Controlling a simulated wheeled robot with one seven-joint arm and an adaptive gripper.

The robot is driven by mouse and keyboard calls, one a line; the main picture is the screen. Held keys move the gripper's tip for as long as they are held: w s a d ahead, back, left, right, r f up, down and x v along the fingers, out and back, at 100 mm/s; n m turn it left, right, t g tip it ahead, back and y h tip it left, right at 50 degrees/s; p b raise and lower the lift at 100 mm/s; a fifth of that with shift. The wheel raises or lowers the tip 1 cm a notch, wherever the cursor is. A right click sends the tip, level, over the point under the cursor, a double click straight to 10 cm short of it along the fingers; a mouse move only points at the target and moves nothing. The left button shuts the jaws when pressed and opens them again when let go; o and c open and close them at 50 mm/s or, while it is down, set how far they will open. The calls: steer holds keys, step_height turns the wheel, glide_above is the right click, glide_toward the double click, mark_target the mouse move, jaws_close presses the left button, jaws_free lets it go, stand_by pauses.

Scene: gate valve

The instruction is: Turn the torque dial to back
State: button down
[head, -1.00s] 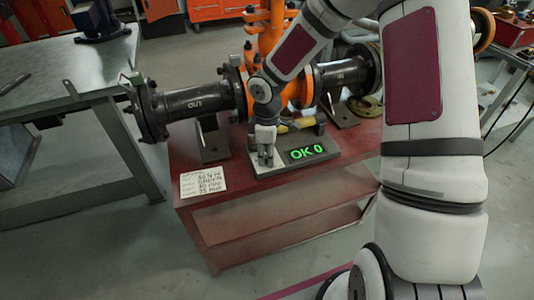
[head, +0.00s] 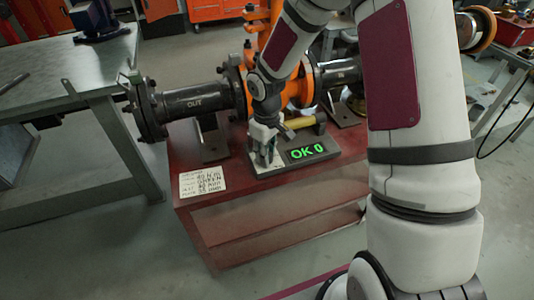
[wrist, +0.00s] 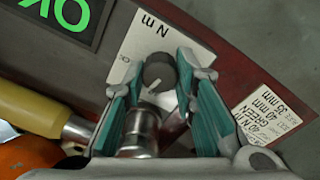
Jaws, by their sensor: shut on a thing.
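The torque dial (wrist: 158,68) is a small dark grey round knob with a light pointer line, on a pale plate marked "N m" in the wrist view. Its pointer line slants toward the lower left of that view. My gripper (wrist: 161,80) has its two teal-padded fingers on either side of the dial, shut on it. In the head view my gripper (head: 264,158) stands over the left part of the grey tester base (head: 268,171) and hides the dial.
A yellow-handled tool (head: 299,123) with a metal shaft lies just behind the display. The orange valve and dark pipe (head: 200,103) stand behind. A white printed card (head: 203,182) lies on the red table (head: 225,205). A steel bench (head: 70,70) is at left.

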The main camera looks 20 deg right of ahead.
steer(key=m, duration=0.5)
steer(key=shift+m+b, duration=0.3)
steer(key=m, duration=0.5)
steer(key=shift+m, duration=0.3)
steer(key=shift+w, duration=0.1)
steer(key=c, duration=1.3)
jaws_free()
step_height(320, 180, up, 12)
steer(key=shift+a, duration=0.1)
